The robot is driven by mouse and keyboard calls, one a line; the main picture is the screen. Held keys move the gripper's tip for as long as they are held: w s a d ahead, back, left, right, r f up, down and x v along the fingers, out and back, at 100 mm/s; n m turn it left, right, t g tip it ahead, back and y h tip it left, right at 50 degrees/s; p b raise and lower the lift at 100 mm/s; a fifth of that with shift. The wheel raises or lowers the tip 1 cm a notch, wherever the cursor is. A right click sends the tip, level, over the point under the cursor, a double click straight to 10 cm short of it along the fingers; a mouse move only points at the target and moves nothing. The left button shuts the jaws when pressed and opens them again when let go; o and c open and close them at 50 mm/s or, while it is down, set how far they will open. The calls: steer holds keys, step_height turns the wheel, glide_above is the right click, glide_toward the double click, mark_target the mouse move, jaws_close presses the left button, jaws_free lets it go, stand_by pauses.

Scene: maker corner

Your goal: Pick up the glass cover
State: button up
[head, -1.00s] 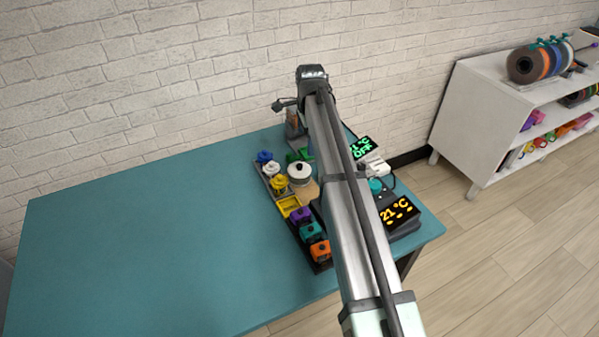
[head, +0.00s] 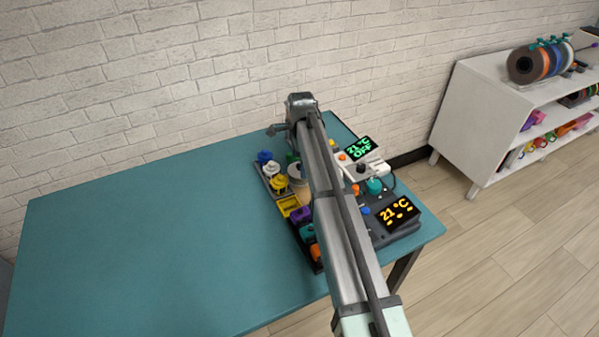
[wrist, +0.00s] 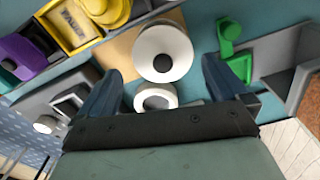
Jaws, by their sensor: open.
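I cannot make out a plainly transparent glass cover in either view. A white round piece with a dark centre knob (wrist: 163,52) stands on a tan board (wrist: 118,48) in the wrist view. It shows in the head view (head: 296,177), partly hidden by my arm. A smaller white ring with a grey centre (wrist: 155,98) lies nearer to my gripper, between its fingers in the picture. My gripper (wrist: 163,75) is open, with its dark blue fingers on either side of these pieces and nothing visibly held. In the head view, my arm covers much of this area.
A rack with a yellow bin (head: 288,206) and coloured items runs along the left. A green piece (wrist: 232,52) stands right of the white piece in the wrist view. Two displays (head: 361,149) (head: 400,212) stand at the right. The teal table's left part (head: 130,240) is clear.

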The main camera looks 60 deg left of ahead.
steer(key=shift+s+a+f, duration=0.1)
steer(key=shift+a+f, duration=0.05)
steer(key=shift+f, duration=1.1)
steer(key=shift+s+a+f, duration=0.1)
steer(key=shift+f, duration=1.15)
steer(key=c, duration=0.9)
step_height(320, 180, up, 9)
steer(key=shift+w+r, duration=0.1)
steer(key=shift+w, duration=0.05)
steer(key=shift+m, duration=0.6)
steer(key=w+d, duration=0.1)
steer(key=w, duration=0.2)
steer(key=w+d, duration=0.2)
steer(key=w, duration=0.1)
steer(key=w+d, duration=0.2)
steer(key=shift+w+r, duration=0.2)
steer(key=shift+w, duration=0.2)
